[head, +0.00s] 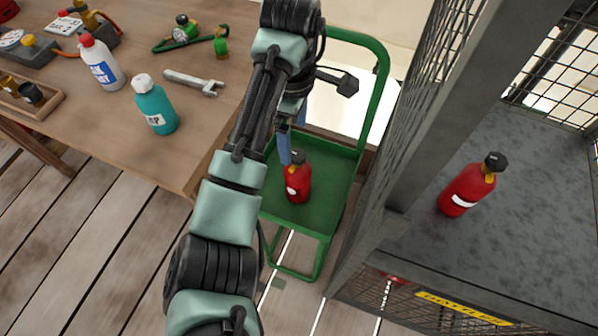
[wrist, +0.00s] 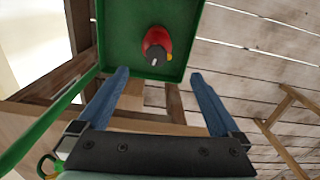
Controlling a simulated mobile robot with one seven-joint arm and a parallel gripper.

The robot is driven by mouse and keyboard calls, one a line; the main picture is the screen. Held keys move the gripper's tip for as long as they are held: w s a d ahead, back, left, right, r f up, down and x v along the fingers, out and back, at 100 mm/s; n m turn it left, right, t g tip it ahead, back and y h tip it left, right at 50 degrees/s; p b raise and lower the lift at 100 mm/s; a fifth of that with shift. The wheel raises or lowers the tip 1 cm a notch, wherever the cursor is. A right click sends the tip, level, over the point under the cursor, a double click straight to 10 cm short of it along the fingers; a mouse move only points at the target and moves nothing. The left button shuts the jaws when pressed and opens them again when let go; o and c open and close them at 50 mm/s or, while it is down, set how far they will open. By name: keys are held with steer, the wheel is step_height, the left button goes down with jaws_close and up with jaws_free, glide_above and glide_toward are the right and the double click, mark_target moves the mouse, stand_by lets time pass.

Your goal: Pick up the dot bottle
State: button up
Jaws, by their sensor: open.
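A red bottle (head: 298,184) with a black cap and a small, rounded white mark stands on the green cart (head: 325,208); the mark fits the dot bottle. It also shows from above in the wrist view (wrist: 152,38), beyond the fingertips and between their lines. My gripper (wrist: 159,76) is open and empty, its two blue fingers apart. In the head view my gripper (head: 286,150) is by the bottle's cap, and my arm hides part of the cart. A second red bottle (head: 465,190) with a white band stands in the mesh cage at right.
The cart's tall green handle (head: 383,75) and the cage post (head: 425,120) stand close to the right of my gripper.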

mark_target(294, 157)
step_height(294, 157, down, 7)
steer(key=b, duration=0.4)
steer(key=shift+r, duration=0.1)
steer(key=f, duration=0.2)
steer(key=f+b, duration=0.2)
steer(key=f, duration=0.1)
steer(key=shift+w+d+f, duration=0.2)
steer(key=shift+d+f, duration=0.1)
steer(key=shift+r, duration=0.1)
jaws_close()
